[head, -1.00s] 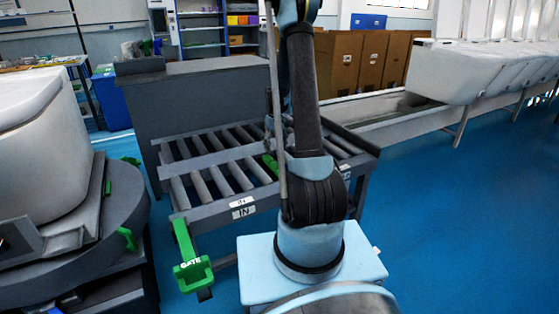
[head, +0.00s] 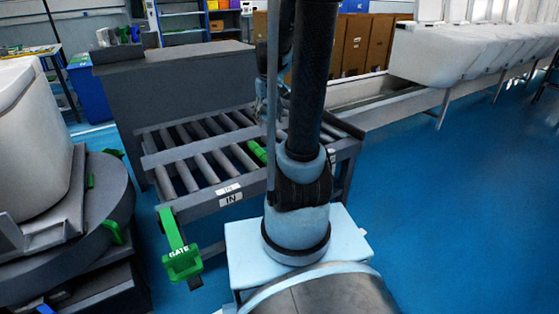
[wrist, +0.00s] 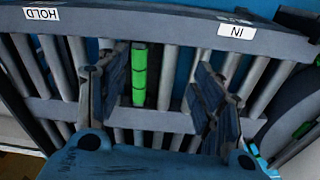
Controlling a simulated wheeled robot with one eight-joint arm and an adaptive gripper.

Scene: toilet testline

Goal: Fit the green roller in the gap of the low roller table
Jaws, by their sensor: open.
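The green roller (head: 257,151) lies among the grey rollers of the low roller table (head: 215,201), partly hidden by my arm in the head view. In the wrist view the green roller (wrist: 139,75) lines up with the grey rollers, between the front rail and the middle rail. I cannot tell whether its ends are seated. My gripper (wrist: 160,66) is open, with one finger on each side of the roller's line, and nothing is held. In the head view my gripper is mostly hidden behind my arm.
A green GATE handle (head: 180,256) sticks out at the table's front left. A dark round turntable (head: 92,210) with a white ceramic piece stands at left. A grey block (head: 170,95) stands behind the table. Blue floor is clear at right (head: 450,220).

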